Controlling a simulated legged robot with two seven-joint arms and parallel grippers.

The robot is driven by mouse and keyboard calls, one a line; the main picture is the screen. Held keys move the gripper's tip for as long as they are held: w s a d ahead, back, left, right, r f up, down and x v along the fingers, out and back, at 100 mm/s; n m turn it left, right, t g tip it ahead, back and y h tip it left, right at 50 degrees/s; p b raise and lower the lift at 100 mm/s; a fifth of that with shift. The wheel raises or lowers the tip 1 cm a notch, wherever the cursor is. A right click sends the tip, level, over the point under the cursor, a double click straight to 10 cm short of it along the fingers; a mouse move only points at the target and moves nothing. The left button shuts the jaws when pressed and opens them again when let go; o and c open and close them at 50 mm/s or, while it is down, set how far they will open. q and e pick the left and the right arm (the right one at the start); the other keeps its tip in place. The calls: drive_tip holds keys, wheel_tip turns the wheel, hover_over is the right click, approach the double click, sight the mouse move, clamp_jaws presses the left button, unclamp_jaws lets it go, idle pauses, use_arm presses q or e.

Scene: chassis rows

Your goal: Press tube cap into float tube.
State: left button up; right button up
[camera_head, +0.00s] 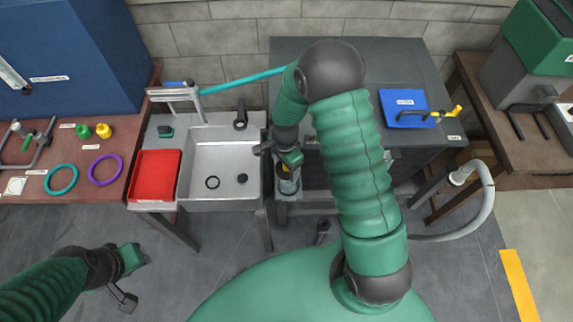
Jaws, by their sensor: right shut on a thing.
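My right gripper (286,164) is in front of the dark cabinet, just right of the sink. It is shut on a small part with yellow on it (285,169), which may be the tube cap; the fingers hide most of it. A greyish, clear-looking upright cylinder (288,186) shows just below, possibly the float tube. I cannot tell whether the part and cylinder touch. My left gripper (128,279) hangs over the floor at lower left, with its fingers apart and nothing visible between them.
The sink (196,160) holds a black ring and a small black piece. A red tray (155,174) sits to its left. The brown bench (75,190) carries rings and green and yellow pieces. A blue mat (402,108) lies on the dark cabinet (300,52). A grey hose (488,200) curves at right.

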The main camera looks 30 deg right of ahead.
drive_tip(key=shift+s, duration=0.1)
drive_tip(key=shift+d+f, duration=0.15)
drive_tip(key=shift+d, duration=0.1)
use_arm(q)
drive_tip(key=shift+d+r, duration=0.15)
drive_tip(key=shift+d, duration=0.6)
drive_tip(key=shift+a, duration=0.1)
use_arm(e)
drive_tip(key=shift+a, duration=0.15)
drive_tip(key=shift+a+f+b, duration=0.3)
drive_tip(key=shift+d+f+b, duration=0.35)
drive_tip(key=shift+f+b, duration=0.1)
drive_tip(key=shift+f, duration=0.25)
drive_tip(key=shift+a+f, duration=0.1)
drive_tip(key=shift+f, duration=0.25)
drive_tip(key=o, duration=1.5)
drive_tip(key=shift+a, duration=0.1)
use_arm(q)
drive_tip(key=shift+a+f, duration=0.25)
drive_tip(key=shift+f, duration=0.75)
